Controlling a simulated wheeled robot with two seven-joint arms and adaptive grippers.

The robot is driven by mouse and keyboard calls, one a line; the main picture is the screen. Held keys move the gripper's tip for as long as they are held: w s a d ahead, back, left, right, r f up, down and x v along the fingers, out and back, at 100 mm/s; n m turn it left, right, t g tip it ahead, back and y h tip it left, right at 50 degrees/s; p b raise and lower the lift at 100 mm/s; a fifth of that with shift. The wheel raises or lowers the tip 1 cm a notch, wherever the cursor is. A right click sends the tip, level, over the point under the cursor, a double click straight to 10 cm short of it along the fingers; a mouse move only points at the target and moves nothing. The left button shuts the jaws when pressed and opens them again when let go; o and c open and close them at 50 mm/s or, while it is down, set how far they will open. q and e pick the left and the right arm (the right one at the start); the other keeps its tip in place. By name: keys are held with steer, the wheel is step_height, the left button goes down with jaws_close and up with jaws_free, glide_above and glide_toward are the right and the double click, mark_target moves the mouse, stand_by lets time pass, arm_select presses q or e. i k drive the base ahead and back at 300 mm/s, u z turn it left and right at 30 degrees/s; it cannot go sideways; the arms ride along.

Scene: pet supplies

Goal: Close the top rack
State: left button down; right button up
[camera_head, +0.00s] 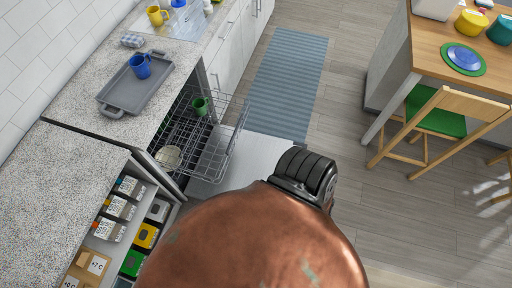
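The top rack (232,140) is a grey wire rack pulled out of the dishwasher under the left counter. A green mug (200,106) stands toward its back and a clear glass bowl (168,157) sits at its near end. The dishwasher door (262,155) is a light grey panel, lowered below the rack. A large copper-coloured part of my own body with a dark ribbed joint fills the bottom middle and covers the near part of the door. Neither gripper can be made out.
The counter (75,155) holds a grey tray (118,98) with a blue mug (140,66). Open shelves with boxes (108,229) are at the lower left. A blue rug (290,85) lies beyond the door. A chair (440,125) and table (425,45) stand right; the floor between is clear.

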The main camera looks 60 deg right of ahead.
mark_target(241, 119)
steer(key=k, duration=0.25)
steer(key=z, duration=0.9)
